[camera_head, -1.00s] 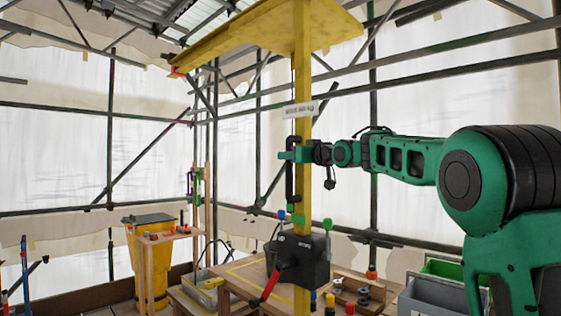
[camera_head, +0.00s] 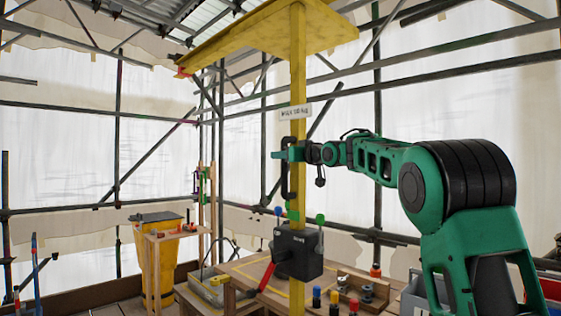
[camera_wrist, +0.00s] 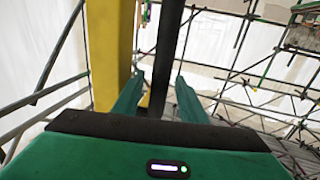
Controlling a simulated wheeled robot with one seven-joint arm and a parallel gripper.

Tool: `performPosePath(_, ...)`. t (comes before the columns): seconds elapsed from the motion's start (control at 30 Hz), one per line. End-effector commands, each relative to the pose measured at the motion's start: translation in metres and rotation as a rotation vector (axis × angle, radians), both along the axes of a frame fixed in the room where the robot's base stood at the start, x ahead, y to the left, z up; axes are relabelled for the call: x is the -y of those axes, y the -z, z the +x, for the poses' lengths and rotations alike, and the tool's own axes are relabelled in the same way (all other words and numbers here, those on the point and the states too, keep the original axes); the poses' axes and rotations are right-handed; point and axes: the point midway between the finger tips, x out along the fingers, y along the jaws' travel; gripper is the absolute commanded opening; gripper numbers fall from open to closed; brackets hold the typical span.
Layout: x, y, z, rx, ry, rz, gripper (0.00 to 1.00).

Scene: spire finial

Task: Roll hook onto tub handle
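A yellow post (camera_head: 297,75) carries a yellow overhead beam (camera_head: 235,38) with a small red part (camera_head: 182,72) at its left end. I cannot make out a hook there. A dark upright bar handle (camera_head: 285,182) is on the post. My gripper (camera_head: 280,155) is at its upper part. In the wrist view the bar (camera_wrist: 167,45) stands between my two green fingers (camera_wrist: 158,88), with a visible gap on the left. A grey tub (camera_head: 212,292) with a thin dark arched handle (camera_head: 224,248) sits low, left of the post.
A black box (camera_head: 298,252) with a red lever is at the post's foot, above a wooden bench (camera_head: 245,272). A yellow bin (camera_head: 158,262) and small wooden stand (camera_head: 172,235) are at the left. Scaffold poles surround the space.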

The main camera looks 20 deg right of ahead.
Motion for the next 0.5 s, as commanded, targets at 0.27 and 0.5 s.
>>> performPosePath(0.27, 0.004, -0.001, -0.014, 0.000, 0.001, 0.000, 0.39)
performPosePath(0.5, 0.016, -0.001, -0.055, 0.001, 0.002, 0.000, 0.39)
